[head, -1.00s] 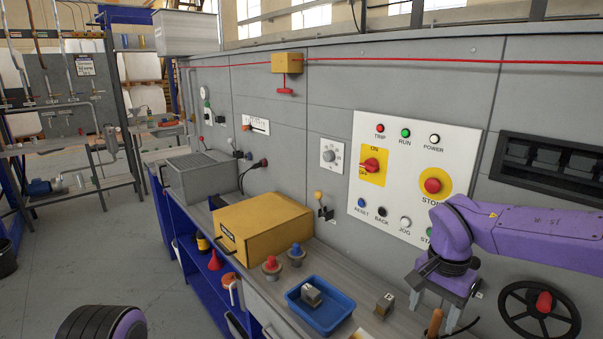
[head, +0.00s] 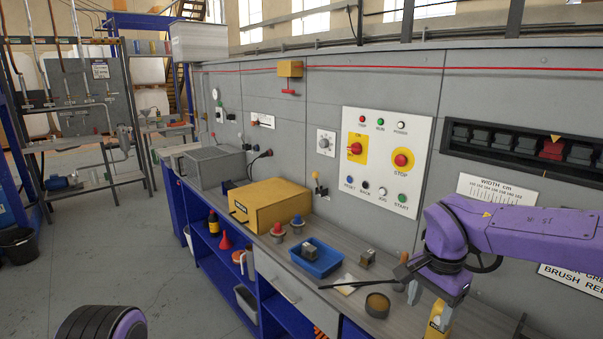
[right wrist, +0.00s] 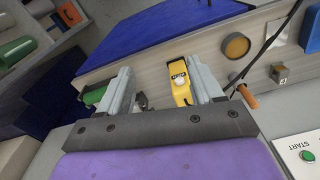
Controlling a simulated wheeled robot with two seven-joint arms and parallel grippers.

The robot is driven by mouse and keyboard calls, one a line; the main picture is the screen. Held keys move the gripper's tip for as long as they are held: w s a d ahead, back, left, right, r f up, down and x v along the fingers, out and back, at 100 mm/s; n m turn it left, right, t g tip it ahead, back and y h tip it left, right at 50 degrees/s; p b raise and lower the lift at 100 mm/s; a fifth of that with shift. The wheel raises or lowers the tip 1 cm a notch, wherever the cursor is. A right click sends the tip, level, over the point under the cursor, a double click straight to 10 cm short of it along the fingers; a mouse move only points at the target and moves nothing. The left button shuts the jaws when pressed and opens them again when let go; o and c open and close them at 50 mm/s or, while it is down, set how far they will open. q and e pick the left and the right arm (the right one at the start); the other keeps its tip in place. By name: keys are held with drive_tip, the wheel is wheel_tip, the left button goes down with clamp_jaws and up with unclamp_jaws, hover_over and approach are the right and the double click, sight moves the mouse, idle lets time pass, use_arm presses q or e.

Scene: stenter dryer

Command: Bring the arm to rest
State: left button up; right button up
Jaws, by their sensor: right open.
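My right arm is purple and comes in from the right in the head view. Its right gripper (head: 432,296) points down over the right part of the worktop (head: 345,280). In the right wrist view the two grey fingers of the gripper (right wrist: 160,72) stand wide apart. A yellow labelled object (right wrist: 181,84) shows between them, and I cannot tell how far below it lies. The same view shows nothing gripped. My left gripper is out of view; only a dark and purple part of my body shows at the lower left of the head view.
The control panel (head: 385,160) is on the grey wall behind. Open floor (head: 120,260) lies at left.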

drive_tip(key=w+d+f+m+t+h, duration=0.2)
drive_tip(key=d+f+m+h, duration=0.2)
drive_tip(key=d+m, duration=0.15)
wheel_tip(320, 180, down, 13)
drive_tip(key=s+d+n+t+h+b, duration=0.1)
drive_tip(key=s+d+n+t+h, duration=0.1)
drive_tip(key=d+t+h, duration=0.15)
drive_tip(key=s+a+f+n+y+b, duration=0.1)
drive_tip(key=s+a+f+n+y, duration=0.25)
drive_tip(key=s+f, duration=0.95)
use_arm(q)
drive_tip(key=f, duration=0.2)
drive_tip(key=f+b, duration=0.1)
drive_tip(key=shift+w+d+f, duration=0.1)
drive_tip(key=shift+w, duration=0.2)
use_arm(e)
drive_tip(key=s+f+n+g, duration=0.1)
drive_tip(key=s+f+n, duration=0.1)
drive_tip(key=s+f, duration=0.2)
drive_tip(key=s+f+n+g, duration=0.1)
drive_tip(key=s+f+n, duration=0.2)
drive_tip(key=s, duration=0.8)
drive_tip(key=shift+f+y, duration=0.4)
drive_tip(key=shift+f, duration=0.45)
drive_tip(key=shift+g, duration=0.25)
